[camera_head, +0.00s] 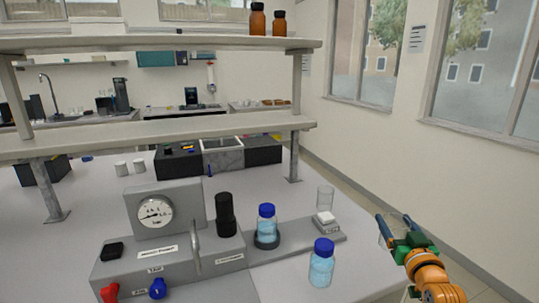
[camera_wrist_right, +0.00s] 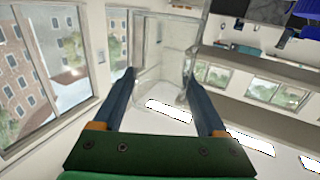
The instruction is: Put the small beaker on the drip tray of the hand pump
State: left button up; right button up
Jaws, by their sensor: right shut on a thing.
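My right gripper (camera_head: 396,222) is right of the bench rig, in the air. In the right wrist view its fingers (camera_wrist_right: 160,95) are shut on a clear glass vessel, the small beaker (camera_wrist_right: 162,68), which is hard to make out. Another clear glass cylinder (camera_head: 325,197) stands upright by a small white block (camera_head: 326,221) at the rig's right end. The grey pump unit (camera_head: 150,262) has a round gauge (camera_head: 155,214) and an upright handle (camera_head: 196,246). I cannot clearly pick out its drip tray. My left gripper is not in view.
A blue-capped bottle (camera_head: 267,224) sits in a dark ring, and another (camera_head: 322,263) stands in front. A black cylinder (camera_head: 225,214) rises from the rig. Shelf posts (camera_head: 294,158) stand behind. The space around my right gripper looks free.

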jog(key=w+d+r+m+h, duration=0.2)
jog(key=d+r+h, duration=0.3)
jog(key=d, duration=0.5)
jog(key=a+f+n+y, duration=0.2)
jog(key=a+n+y, duration=0.5)
jog(key=a+y, duration=0.55)
jog(key=s+a+r+n+g+y, duration=0.7)
jog(key=s+a+r+y, duration=0.1)
jog(key=a+r+y, duration=0.15)
jog(key=s+a+f, duration=0.2)
jog(key=s+f, duration=0.6)
jog(key=s, duration=0.3)
jog(key=s+a+f, duration=0.1)
jog(key=s+f, duration=0.7)
jog(key=s, duration=0.3)
jog(key=shift+s+a+f+h, duration=0.15)
jog(key=shift+s+a+h, duration=0.2)
jog(key=shift+a+h, duration=0.05)
